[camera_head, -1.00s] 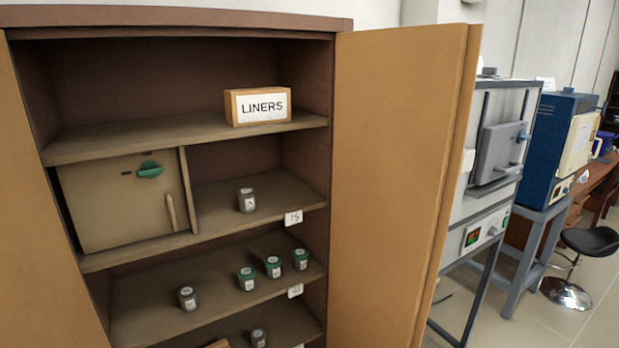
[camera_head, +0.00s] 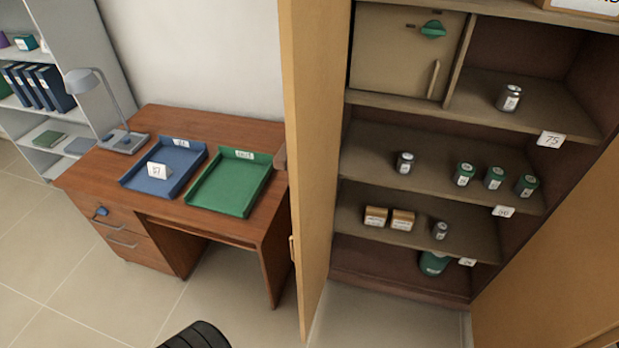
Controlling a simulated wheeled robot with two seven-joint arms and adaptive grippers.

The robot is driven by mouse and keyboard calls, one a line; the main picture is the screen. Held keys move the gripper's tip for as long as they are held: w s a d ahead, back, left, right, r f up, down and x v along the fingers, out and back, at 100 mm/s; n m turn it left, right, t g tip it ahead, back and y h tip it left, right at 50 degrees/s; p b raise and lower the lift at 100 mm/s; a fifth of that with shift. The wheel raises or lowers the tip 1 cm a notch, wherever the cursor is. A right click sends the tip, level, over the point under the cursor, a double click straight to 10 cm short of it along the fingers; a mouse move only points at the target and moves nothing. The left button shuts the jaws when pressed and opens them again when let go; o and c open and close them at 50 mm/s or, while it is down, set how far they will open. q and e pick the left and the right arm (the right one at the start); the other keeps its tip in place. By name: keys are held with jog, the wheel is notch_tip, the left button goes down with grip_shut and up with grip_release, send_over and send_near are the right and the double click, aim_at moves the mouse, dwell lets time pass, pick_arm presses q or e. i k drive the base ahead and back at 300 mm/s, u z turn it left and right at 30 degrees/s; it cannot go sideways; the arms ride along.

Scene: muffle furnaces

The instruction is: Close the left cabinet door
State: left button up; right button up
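The left cabinet door (camera_head: 308,160) is a tan panel standing open, swung out toward me from the left side of the cabinet (camera_head: 395,285). It is seen at a steep angle, with a small handle (camera_head: 292,248) near its lower part. The right cabinet door (camera_head: 560,270) is also open at the lower right. Between the doors the shelves are exposed. Neither of my grippers shows. A dark ribbed rounded shape at the bottom edge is cut off, and I cannot tell what it is.
A wooden desk (camera_head: 150,200) stands left of the open door, with a blue tray (camera_head: 130,180), a green tray (camera_head: 205,192) and a lamp (camera_head: 100,105). The shelves hold jars and small boxes. Floor (camera_head: 90,290) is clear at the lower left.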

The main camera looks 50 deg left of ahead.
aim_at(315, 34)
jog(key=u, duration=0.55)
jog(key=k, duration=1.15)
jog(key=u, duration=1.1)
jog(key=i, duration=0.7)
jog(key=u, duration=0.35)
jog(key=i, duration=0.8)
jog(key=z, duration=0.85)
jog(key=i, duration=0.7)
jog(key=z, duration=0.65)
